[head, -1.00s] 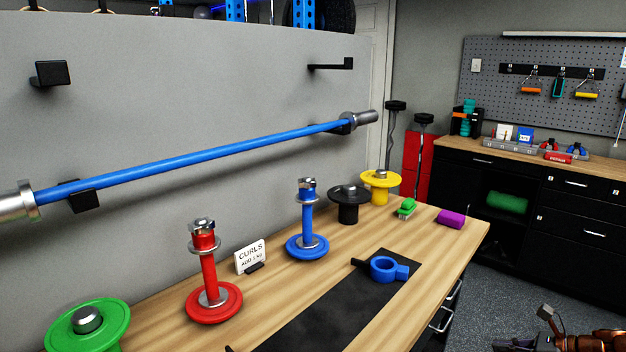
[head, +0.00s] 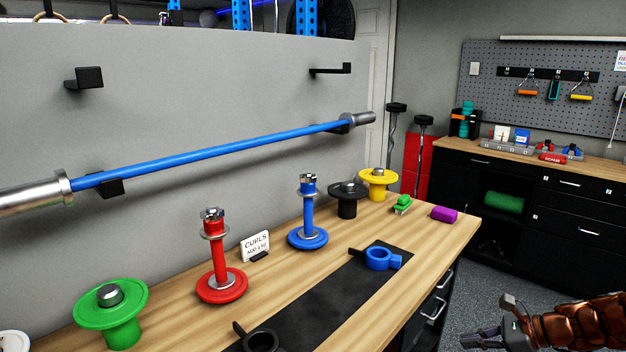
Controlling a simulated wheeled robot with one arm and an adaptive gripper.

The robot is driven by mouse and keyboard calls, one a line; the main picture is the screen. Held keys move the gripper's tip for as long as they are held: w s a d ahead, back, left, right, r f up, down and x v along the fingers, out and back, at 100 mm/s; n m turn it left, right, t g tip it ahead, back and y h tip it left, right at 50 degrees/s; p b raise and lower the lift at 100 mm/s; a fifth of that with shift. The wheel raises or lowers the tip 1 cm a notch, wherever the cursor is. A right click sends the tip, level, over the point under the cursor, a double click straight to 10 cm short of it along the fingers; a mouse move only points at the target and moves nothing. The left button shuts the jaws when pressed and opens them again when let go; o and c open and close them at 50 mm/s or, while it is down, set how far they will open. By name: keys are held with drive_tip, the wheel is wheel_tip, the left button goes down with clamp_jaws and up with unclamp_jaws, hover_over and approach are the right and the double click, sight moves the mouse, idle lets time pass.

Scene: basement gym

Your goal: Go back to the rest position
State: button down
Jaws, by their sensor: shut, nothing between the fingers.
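My gripper (head: 476,338) shows at the bottom right in the head view, at the end of my copper-coloured arm. It is shut and holds nothing. It hangs over the dark floor to the right of the wooden bench (head: 190,325), apart from the bench and from everything on it.
The bench carries green (head: 112,305), red (head: 221,285), blue (head: 307,238), black (head: 347,205) and yellow (head: 378,181) weight pieces, a blue collar (head: 380,258) and a black collar (head: 258,341). A blue barbell (head: 220,152) hangs on the wall. Black cabinets (head: 560,212) stand at the back right, with open floor before them.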

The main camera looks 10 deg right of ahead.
drive_tip(key=s+a+r+n+g+h+p, duration=0.1)
drive_tip(key=s+a+r+n+g, duration=0.2)
drive_tip(key=a, duration=0.4)
drive_tip(key=s+a+r+n+g, duration=0.2)
drive_tip(key=s+a+r+n, duration=0.1)
drive_tip(key=a+n, duration=0.3)
drive_tip(key=s+a+r+n+g+h+p, duration=0.1)
drive_tip(key=s+a+r+n+g, duration=0.15)
drive_tip(key=a, duration=0.65)
drive_tip(key=s+a+r+n+h+p, duration=0.1)
drive_tip(key=s+n+h, duration=0.2)
drive_tip(key=s+n, duration=0.3)
drive_tip(key=s+a+r+n+g+h+p, duration=0.1)
drive_tip(key=s+n+h, duration=0.3)
drive_tip(key=s, duration=0.9)
drive_tip(key=shift+s+r+n+p, duration=0.25)
drive_tip(key=shift+r+n+p, duration=0.15)
drive_tip(key=shift+n, duration=0.55)
